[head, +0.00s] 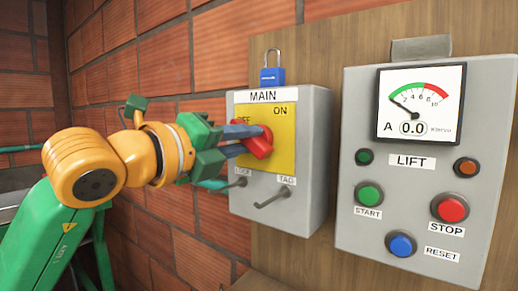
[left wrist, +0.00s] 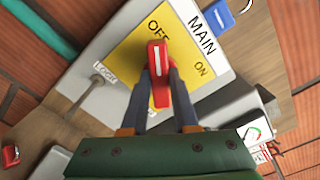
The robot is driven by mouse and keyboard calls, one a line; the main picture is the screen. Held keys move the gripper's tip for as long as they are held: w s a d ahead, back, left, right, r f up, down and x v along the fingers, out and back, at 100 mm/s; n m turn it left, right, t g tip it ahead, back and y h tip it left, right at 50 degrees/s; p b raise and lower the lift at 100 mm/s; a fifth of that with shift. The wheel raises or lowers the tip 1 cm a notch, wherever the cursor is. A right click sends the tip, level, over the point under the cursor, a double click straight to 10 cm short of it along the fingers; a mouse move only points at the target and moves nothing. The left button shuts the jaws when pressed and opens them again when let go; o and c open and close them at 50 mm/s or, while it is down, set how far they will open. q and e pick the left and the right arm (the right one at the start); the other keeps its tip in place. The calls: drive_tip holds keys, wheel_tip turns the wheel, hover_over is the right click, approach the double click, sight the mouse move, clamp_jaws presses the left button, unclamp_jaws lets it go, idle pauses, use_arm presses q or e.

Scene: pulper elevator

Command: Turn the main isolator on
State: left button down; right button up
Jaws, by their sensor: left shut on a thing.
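The main isolator is a grey box (head: 310,165) with a yellow plate (head: 286,150) marked OFF and ON and a red rotary handle (head: 259,143). My left gripper (head: 240,148) reaches in from the left and is shut on the red handle. In the left wrist view the two fingers lie on either side of the handle (left wrist: 158,75). The handle partly covers the OFF label there, and the ON label is clear of it. My right gripper is not in view.
A blue padlock (head: 272,75) is at the top of the box. Two rods labelled LOCK (head: 239,183) and TAG (head: 272,197) stick out below the plate. The LIFT panel (head: 430,190) with buttons and a gauge reading 0.0 is at right. A brick wall (head: 165,230) is behind.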

use_arm(q)
drive_tip(key=m, duration=0.3)
drive_tip(key=m+b, duration=0.1)
drive_tip(key=m, duration=0.7)
drive_tip(key=shift+r, duration=0.35)
drive_tip(key=shift+b, duration=0.3)
drive_tip(key=c, duration=0.9)
unclamp_jaws()
drive_tip(key=shift+c, duration=0.2)
drive_tip(key=shift+o, duration=1.3)
drive_tip(key=shift+f, duration=0.15)
drive_tip(key=shift+w+f, duration=0.1)
